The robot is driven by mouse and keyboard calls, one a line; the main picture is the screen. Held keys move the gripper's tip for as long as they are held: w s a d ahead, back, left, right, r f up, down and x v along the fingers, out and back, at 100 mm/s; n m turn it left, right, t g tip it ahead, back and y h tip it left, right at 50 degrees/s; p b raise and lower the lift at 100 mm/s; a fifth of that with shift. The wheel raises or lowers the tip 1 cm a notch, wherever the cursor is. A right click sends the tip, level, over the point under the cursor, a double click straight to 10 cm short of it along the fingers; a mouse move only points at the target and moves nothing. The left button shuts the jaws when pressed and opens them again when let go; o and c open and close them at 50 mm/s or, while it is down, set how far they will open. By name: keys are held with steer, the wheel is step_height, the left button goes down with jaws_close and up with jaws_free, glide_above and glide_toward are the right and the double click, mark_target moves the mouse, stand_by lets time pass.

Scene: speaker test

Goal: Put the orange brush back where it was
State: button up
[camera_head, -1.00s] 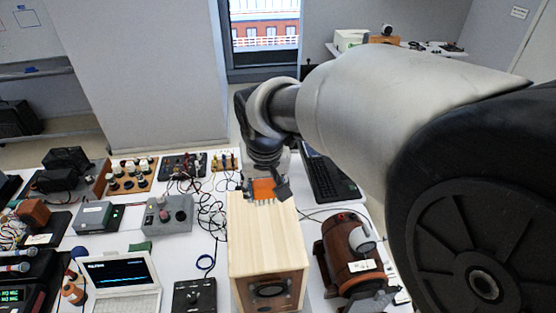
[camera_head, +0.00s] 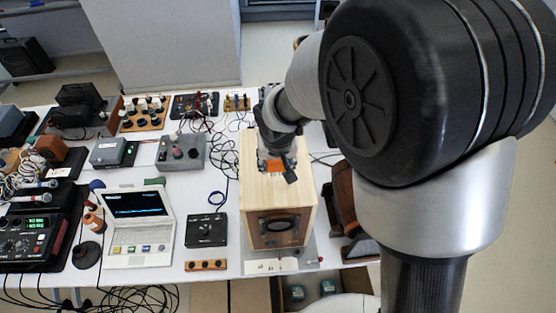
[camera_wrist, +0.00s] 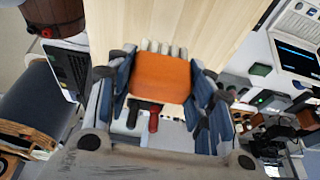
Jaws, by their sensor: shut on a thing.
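The orange brush (camera_head: 272,165) with pale bristles is between the fingers of my gripper (camera_head: 275,170), at the far part of the wooden speaker box's top. In the wrist view, the orange block of the brush (camera_wrist: 160,78) fills the space between the two blue-grey fingers of my gripper (camera_wrist: 162,85), with its bristles pointing at the pale wood. The wooden speaker box (camera_head: 262,192) has a round dark driver in its front face; its top also shows in the wrist view (camera_wrist: 205,25). I cannot tell whether the bristles touch the wood.
A white laptop (camera_head: 140,240), a black knob box (camera_head: 206,230) and a grey control box (camera_head: 181,152) stand left of the speaker box. A brown motor (camera_head: 343,200) is close on its right, partly behind my arm. Loose cables lie on the white table (camera_head: 190,262).

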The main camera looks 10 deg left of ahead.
mark_target(276, 170)
steer(key=shift+f, duration=1.9)
steer(key=shift+f+b, duration=0.1)
steer(key=shift+b, duration=0.25)
steer(key=o, duration=0.9)
steer(key=shift+o, duration=0.2)
steer(key=v, duration=1.2)
steer(key=s+d+r+m, duration=0.1)
steer(key=s+d+r, duration=0.25)
steer(key=d, duration=0.35)
steer(key=s+d+r+m, duration=0.1)
steer(key=s+d+r, duration=0.1)
steer(key=d+r, duration=0.35)
steer(key=s+d+r+m+t, duration=0.1)
steer(key=s+d+r, duration=0.1)
steer(key=s+d, duration=0.7)
steer(key=s+p, duration=0.1)
steer(key=s, duration=0.3)
steer(key=shift+h, duration=0.4)
